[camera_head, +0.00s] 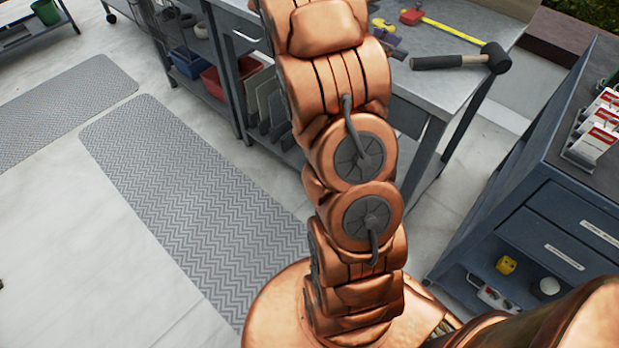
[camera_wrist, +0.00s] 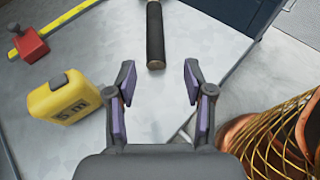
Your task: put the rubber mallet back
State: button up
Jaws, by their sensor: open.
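The rubber mallet (camera_head: 455,61) lies on the grey metal workbench (camera_head: 440,85), near its right end. Its black head points right and its dark grip points left in the head view. In the wrist view its grip (camera_wrist: 155,38) stands ahead of my gripper (camera_wrist: 158,78), roughly in line with the gap between the fingers; the head is out of frame. My gripper is open and empty, with purple pads apart and nothing between them. In the head view my gripper (camera_head: 390,38) is partly hidden behind my arm, left of the grip's end.
A yellow tape measure (camera_wrist: 62,98) sits left of my gripper. A red tool (camera_wrist: 30,42) and a yellow strip (camera_wrist: 55,25) lie beyond it. A blue drawer cabinet (camera_head: 550,215) stands right of the bench, across a gap. Grey mats (camera_head: 180,180) cover the floor at left.

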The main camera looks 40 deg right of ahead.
jog(key=s+a+f+m+t+y, duration=0.2)
jog(key=s+a, duration=0.4)
jog(key=a, duration=0.9)
jog(key=s+a+f+m+t+y, duration=0.2)
jog(key=s+a+m+y, duration=0.2)
jog(key=a, duration=1.1)
jog(key=s+a+f+m+t+y, duration=0.1)
jog(key=s+a+m+y, duration=0.3)
jog(key=a, duration=1.1)
jog(key=s+f, duration=0.1)
jog(key=s, duration=0.2)
jog(key=shift+s+f+t+y, duration=0.25)
jog(key=shift+s+t+y, duration=0.1)
jog(key=shift+t+y, duration=0.05)
